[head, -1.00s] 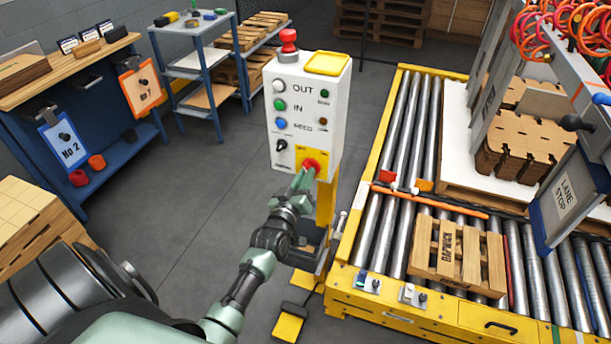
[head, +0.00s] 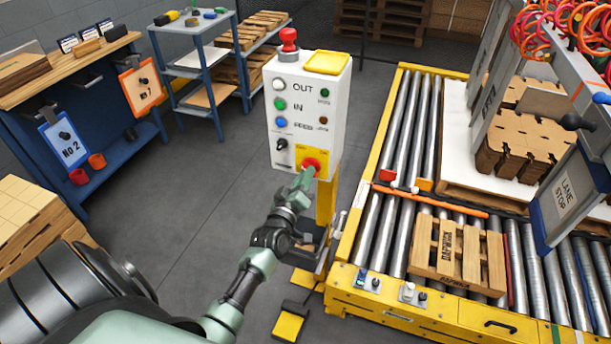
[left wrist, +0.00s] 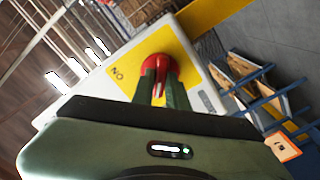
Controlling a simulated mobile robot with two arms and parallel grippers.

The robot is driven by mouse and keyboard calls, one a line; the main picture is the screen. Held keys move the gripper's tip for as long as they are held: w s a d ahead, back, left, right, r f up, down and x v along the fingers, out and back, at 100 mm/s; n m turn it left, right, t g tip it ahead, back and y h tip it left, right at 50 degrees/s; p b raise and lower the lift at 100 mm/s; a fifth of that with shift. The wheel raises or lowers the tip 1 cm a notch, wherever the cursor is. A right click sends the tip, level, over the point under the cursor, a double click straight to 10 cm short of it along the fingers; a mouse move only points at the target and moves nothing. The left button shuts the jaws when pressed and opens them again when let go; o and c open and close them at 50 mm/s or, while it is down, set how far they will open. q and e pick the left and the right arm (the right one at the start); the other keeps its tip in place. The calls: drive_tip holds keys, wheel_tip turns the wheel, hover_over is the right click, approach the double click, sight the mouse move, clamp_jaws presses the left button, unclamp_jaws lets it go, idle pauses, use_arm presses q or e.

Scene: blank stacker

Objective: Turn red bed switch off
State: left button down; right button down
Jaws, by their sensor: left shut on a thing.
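The red bed switch (head: 312,163) is a red knob on a yellow plate at the lower right of the white control box (head: 297,100). My left gripper (head: 303,179) reaches it from below in the head view. In the left wrist view the red switch (left wrist: 172,50) is large, and the two green fingers of my left gripper (left wrist: 160,80) are closed on it. Beside it on the yellow plate is a mark that reads ON, seen turned over. The fingers hide part of the knob, so its exact angle is unclear. My right gripper is not in view.
A red mushroom button (head: 288,40) stands on top of the box, with several push buttons and a black selector (head: 282,144) on its face. A roller conveyor (head: 375,235) with a wooden pallet (head: 458,255) lies right. A yellow pedal (head: 288,325) is on the floor.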

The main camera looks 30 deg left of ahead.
use_arm(q)
drive_tip(key=shift+f, duration=0.1)
drive_tip(key=c, duration=1.4)
unclamp_jaws()
drive_tip(key=b+v, duration=0.1)
drive_tip(key=v, duration=0.6)
drive_tip(key=shift+s+d, duration=0.15)
drive_tip(key=shift+s, duration=0.25)
